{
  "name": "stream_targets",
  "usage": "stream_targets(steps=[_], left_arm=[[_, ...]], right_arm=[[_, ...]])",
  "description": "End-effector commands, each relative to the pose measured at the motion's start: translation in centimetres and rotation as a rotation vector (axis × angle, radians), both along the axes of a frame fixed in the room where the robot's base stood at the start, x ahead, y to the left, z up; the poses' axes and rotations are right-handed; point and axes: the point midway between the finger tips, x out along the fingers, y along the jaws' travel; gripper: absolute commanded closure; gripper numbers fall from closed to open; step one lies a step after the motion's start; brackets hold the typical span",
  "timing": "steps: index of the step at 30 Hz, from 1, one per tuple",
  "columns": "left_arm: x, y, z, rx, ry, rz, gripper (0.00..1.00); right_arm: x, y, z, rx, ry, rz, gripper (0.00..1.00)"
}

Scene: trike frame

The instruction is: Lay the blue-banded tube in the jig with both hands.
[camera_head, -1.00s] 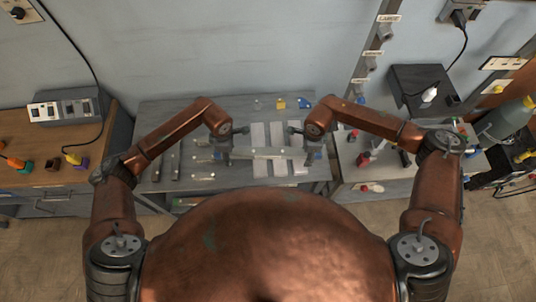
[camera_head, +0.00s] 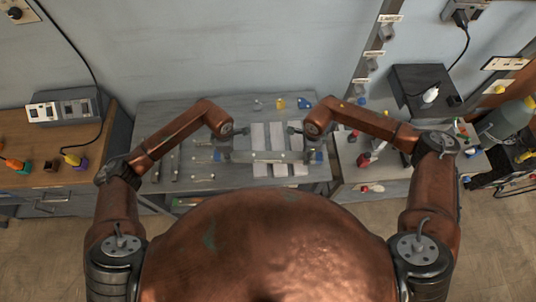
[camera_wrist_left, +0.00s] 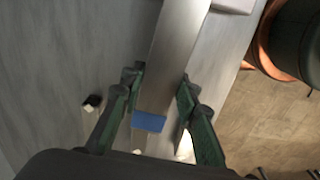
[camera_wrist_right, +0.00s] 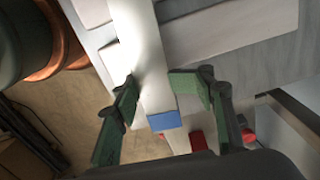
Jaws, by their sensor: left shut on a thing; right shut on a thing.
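The blue-banded tube (camera_head: 268,157) is a grey bar lying left to right across the pale jig (camera_head: 277,136) in the head view. My left gripper (camera_head: 224,153) is shut on its left end, beside a blue band (camera_wrist_left: 149,122). My right gripper (camera_head: 316,153) is shut on its right end, beside the other blue band (camera_wrist_right: 164,121). In the wrist views, green fingers flank the tube (camera_wrist_left: 178,45) on both sides. The tube hides the middle of the jig. It looks held above the jig, but the exact gap cannot be told.
The grey bench (camera_head: 160,115) holds loose tubes (camera_head: 175,165) left of the jig. Small yellow (camera_head: 280,103) and blue (camera_head: 304,103) pieces stand behind it. A wooden desk (camera_head: 30,175) stands at left; a side bench with red items (camera_head: 364,160) stands at right.

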Motion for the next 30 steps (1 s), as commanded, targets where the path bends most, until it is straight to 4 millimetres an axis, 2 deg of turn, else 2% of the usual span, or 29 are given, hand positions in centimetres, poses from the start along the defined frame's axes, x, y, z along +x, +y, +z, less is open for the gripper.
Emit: stream_targets(steps=[6, 23, 30], left_arm=[[0.6, 0.0, -0.3, 0.0, -0.002, 0.004, 1.0], [0.5, 0.0, -0.3, 0.0, 0.0, 0.005, 1.0], [0.5, 0.0, 0.7, 0.001, -0.002, 0.006, 1.0]], right_arm=[[0.4, 0.0, -0.5, -0.001, 0.0, 0.002, 1.0], [0.3, 0.0, -0.5, -0.001, 0.003, 0.004, 1.0], [0.3, 0.0, 0.6, -0.001, 0.001, 0.005, 1.0]])
